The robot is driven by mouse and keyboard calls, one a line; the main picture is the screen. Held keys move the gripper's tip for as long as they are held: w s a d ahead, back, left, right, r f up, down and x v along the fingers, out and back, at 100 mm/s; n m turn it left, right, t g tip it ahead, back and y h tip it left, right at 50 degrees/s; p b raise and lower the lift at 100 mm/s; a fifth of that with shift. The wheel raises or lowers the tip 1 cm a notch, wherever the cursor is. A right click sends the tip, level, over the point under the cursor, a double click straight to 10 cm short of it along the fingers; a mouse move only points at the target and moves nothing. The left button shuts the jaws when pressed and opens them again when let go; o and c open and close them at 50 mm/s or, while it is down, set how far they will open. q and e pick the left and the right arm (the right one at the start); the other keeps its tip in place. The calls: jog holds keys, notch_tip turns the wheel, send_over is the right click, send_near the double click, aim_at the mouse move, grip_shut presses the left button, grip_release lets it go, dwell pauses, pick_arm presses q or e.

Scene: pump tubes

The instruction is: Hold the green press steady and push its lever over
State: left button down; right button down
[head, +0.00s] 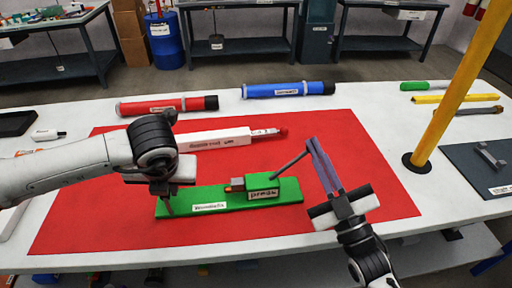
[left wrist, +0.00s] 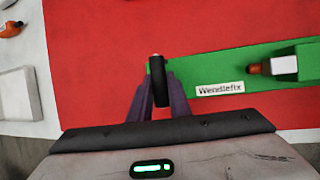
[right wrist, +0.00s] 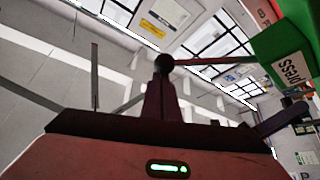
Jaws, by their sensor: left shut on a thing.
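The green press has a long green base (head: 228,196) and a block marked "press" (head: 263,194); the block also shows in the right wrist view (right wrist: 285,55). Its grey lever (head: 288,165) leans up to the right from the block. The lever's dark round knob (right wrist: 164,62) shows in the right wrist view. My left gripper (head: 167,207) is shut on a dark upright grip (left wrist: 158,80) at the base's left end. My right gripper (head: 318,158) is shut, its fingertips close beside the lever's end; whether they touch is unclear.
A white box with a rod (head: 215,140) lies behind the press on the red mat (head: 100,220). Red (head: 168,106) and blue (head: 288,90) tubes lie farther back. A yellow post (head: 455,90) stands at the right, near a dark tray (head: 470,160).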

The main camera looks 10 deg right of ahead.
pick_arm(q)
jog(key=shift+a, duration=0.15)
pick_arm(e)
jog(key=shift+d+f, duration=0.2)
jog(key=shift+f, duration=0.25)
jog(key=shift+r, duration=0.1)
jog(key=s, duration=0.9)
jog(key=shift+s+f, duration=0.2)
jog(key=shift+s, duration=0.05)
jog(key=shift+a, duration=0.1)
pick_arm(q)
jog(key=c, duration=1.6)
grip_release()
jog(key=shift+o, duration=0.2)
